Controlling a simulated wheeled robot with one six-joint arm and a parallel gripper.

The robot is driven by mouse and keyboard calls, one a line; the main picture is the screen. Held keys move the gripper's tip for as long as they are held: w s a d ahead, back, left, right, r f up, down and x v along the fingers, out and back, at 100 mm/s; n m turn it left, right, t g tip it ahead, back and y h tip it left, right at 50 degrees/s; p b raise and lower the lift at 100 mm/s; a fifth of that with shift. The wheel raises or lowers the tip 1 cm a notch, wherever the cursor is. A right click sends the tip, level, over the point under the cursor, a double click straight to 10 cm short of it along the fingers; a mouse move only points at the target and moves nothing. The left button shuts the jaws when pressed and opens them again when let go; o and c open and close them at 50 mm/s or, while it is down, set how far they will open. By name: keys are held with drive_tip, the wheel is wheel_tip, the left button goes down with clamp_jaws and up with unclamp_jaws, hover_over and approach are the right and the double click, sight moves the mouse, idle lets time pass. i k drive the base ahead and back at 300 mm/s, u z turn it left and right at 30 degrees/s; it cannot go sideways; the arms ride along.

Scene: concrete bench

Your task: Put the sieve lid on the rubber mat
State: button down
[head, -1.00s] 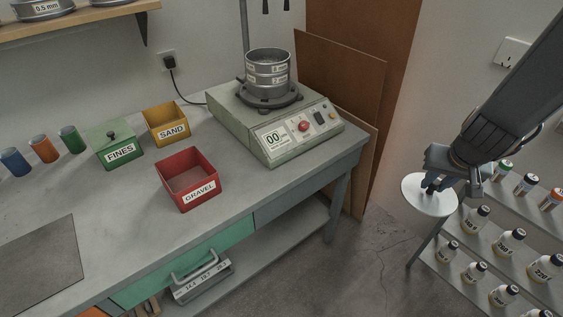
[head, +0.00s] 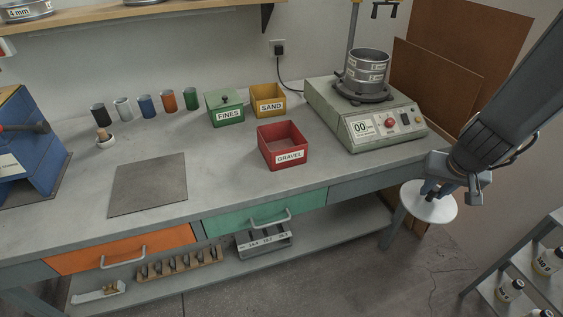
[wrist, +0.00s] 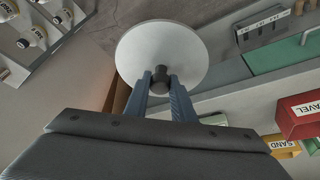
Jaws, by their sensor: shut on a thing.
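The sieve lid (head: 436,209) is a pale round disc with a dark knob. My gripper (head: 437,188) is shut on that knob and holds the lid in the air, off the bench's right end. In the wrist view the lid (wrist: 190,45) spreads beyond my gripper (wrist: 160,82), whose two blue fingers close on the knob. The rubber mat (head: 148,184) is a flat dark grey square on the bench, left of the middle. Nothing lies on it. It is well to the left of the lid and does not show in the wrist view.
The red GRAVEL bin (head: 283,146) stands between mat and lid. The green FINES box (head: 226,108) and yellow SAND bin (head: 268,100) stand behind. The sieve shaker (head: 364,116) with stacked sieves fills the bench's right end. A blue cabinet (head: 32,145) stands left of the mat.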

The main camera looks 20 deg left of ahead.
sight(149, 181)
drive_tip(key=u, duration=1.5)
drive_tip(key=i, duration=1)
drive_tip(key=z, duration=0.05)
